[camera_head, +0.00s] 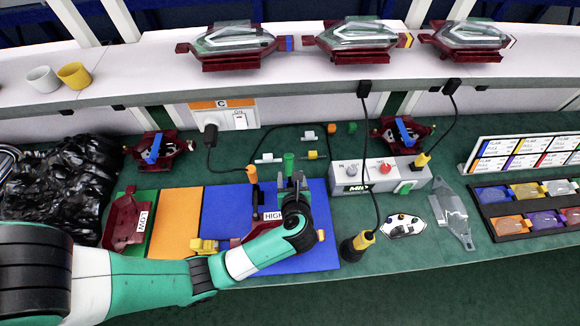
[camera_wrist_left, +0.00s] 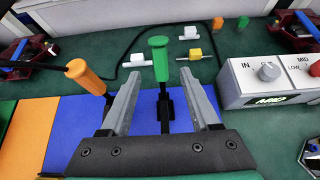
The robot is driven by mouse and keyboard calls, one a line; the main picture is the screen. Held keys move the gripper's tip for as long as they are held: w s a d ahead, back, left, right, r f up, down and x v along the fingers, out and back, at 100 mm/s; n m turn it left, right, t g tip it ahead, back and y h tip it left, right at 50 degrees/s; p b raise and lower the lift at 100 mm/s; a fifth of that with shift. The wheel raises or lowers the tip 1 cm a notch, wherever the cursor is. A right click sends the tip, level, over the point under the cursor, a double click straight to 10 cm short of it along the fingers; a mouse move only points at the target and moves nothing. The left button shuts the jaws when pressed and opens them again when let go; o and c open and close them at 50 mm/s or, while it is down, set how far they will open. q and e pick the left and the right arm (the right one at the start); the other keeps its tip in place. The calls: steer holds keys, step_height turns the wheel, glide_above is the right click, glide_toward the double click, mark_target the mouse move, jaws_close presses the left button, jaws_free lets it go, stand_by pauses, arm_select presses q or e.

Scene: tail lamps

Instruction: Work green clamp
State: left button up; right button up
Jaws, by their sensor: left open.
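The green clamp (camera_wrist_left: 159,58) has an upright green handle on a black lever, standing on the blue board. In the head view its handle (camera_head: 289,160) shows just beyond my left gripper (camera_head: 291,181). In the left wrist view my left gripper (camera_wrist_left: 159,76) is open. Its two grey fingers stand either side of the green clamp, with a gap on both sides. An orange-handled clamp (camera_wrist_left: 86,76) leans to the left, outside the left finger; it also shows in the head view (camera_head: 252,174). My arm hides part of the blue board and the fixture marked HIGH. My right gripper is not in view.
The MID control box (camera_head: 375,178) stands right of the board, with a cable hanging in front. A yellow-black tool (camera_head: 357,246) stands near the board's right edge. A dark red LOW fixture (camera_head: 128,219) is at left. Small connectors (camera_head: 268,158) lie behind the clamps.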

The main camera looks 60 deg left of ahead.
arm_select(q)
steer(key=v, duration=0.5)
steer(key=shift+s+d+r+p, duration=0.1)
steer(key=shift+s+d+p, duration=0.1)
steer(key=shift+p, duration=0.15)
